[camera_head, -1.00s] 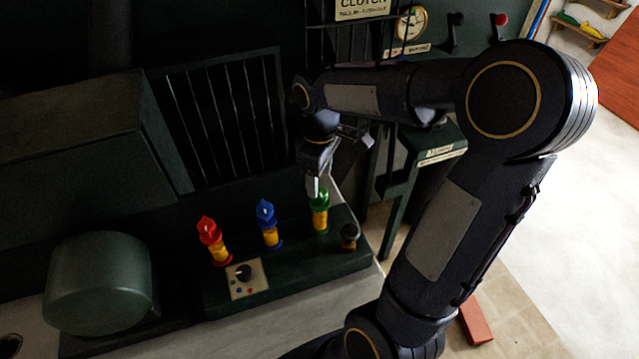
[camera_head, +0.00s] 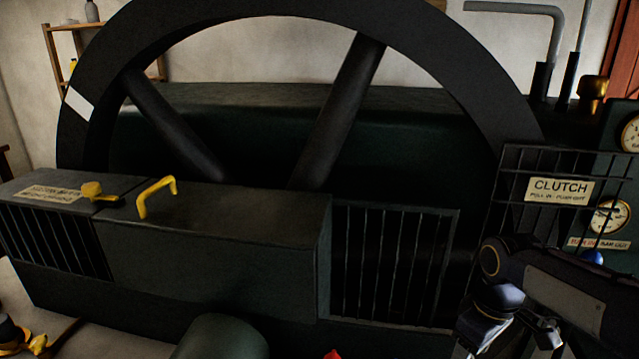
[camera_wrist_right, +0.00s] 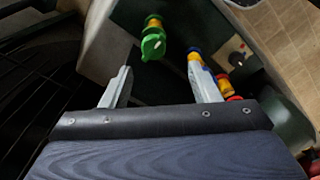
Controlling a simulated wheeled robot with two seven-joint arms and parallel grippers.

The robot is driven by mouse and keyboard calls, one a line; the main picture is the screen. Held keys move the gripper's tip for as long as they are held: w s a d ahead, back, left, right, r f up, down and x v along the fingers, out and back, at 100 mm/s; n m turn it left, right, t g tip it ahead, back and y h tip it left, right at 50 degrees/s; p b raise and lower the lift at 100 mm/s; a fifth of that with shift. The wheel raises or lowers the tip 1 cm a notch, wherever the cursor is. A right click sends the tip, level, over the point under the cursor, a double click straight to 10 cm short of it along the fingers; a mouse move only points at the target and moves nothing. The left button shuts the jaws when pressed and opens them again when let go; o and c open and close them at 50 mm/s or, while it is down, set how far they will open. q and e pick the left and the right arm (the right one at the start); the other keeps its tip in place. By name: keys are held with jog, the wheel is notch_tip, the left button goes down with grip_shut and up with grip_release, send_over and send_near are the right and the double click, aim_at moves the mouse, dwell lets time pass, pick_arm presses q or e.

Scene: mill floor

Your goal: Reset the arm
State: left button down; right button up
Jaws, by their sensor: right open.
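My right gripper (camera_wrist_right: 160,72) is open in the right wrist view, with nothing between its two pale fingers. A green-topped handle with a yellow and red lower part (camera_wrist_right: 152,42) shows just beyond the fingertips, apart from them as far as I can tell. A blue and yellow handle (camera_wrist_right: 195,62) is partly behind the right finger. In the head view my right arm is at the lower right and its gripper (camera_head: 508,335) is near the bottom edge, partly cut off. My left gripper is not in view.
A large dark flywheel (camera_head: 345,95) stands behind a dark guard box (camera_head: 215,245) with a yellow handle (camera_head: 155,195). A barred guard (camera_head: 395,265) and the clutch sign (camera_head: 559,190) are near my right arm. A red tip (camera_head: 333,354) shows at the bottom edge.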

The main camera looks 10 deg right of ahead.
jog(key=s+a+m+t+y, duration=0.3)
jog(key=s+a+m+t, duration=0.2)
jog(key=s+a, duration=0.6)
jog(key=shift+s+f+m+y, duration=0.35)
jog(key=shift+s+m, duration=0.55)
jog(key=shift+s, duration=0.35)
